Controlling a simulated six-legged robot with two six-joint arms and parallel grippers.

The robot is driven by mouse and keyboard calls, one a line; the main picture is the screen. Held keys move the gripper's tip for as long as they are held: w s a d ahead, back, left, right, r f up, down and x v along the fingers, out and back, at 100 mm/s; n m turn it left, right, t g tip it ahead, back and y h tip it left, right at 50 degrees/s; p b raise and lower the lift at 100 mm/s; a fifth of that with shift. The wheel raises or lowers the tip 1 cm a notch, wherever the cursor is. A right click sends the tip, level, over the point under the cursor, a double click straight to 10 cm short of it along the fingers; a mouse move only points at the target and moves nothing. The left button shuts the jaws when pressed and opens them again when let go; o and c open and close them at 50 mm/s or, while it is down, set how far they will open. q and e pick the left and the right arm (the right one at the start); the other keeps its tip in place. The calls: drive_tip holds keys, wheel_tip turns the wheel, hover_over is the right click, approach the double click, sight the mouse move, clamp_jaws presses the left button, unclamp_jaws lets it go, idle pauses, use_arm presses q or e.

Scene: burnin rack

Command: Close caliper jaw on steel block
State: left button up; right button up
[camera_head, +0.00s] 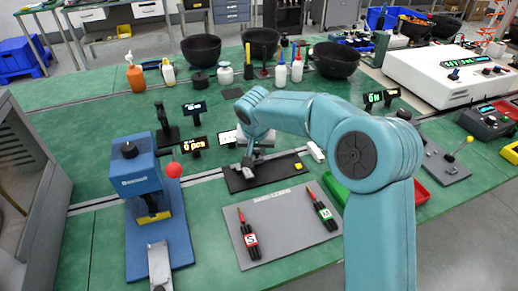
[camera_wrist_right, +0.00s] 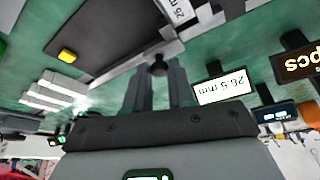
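The caliper (camera_head: 264,172) lies on a black mat at the middle of the bench. In the right wrist view its dark beam runs across the top, with a round dark knob (camera_wrist_right: 158,66) on it. The steel block (camera_wrist_right: 178,10) appears to be the pale piece with a "25 m" label at the top edge, partly cut off. My right gripper (camera_wrist_right: 159,80) has a finger on each side of the knob and seems shut on it. It also shows in the head view (camera_head: 248,160). The small display (camera_wrist_right: 223,87) reads 26.5 mm. My left gripper is not in view.
A yellow piece (camera_head: 298,167) lies on the black mat's right end. A grey mat (camera_head: 284,240) with red and green probes lies in front. A blue press (camera_head: 137,180) with a red knob stands left. Black bowls (camera_head: 336,60) and bottles stand behind.

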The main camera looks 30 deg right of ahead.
drive_tip(key=o, duration=0.4)
drive_tip(key=shift+c, duration=0.2)
drive_tip(key=p+v, duration=0.1)
drive_tip(key=v, duration=1.5)
drive_tip(key=shift+a+r, duration=0.1)
drive_tip(key=shift+r, duration=0.05)
drive_tip(key=shift+s, duration=0.2)
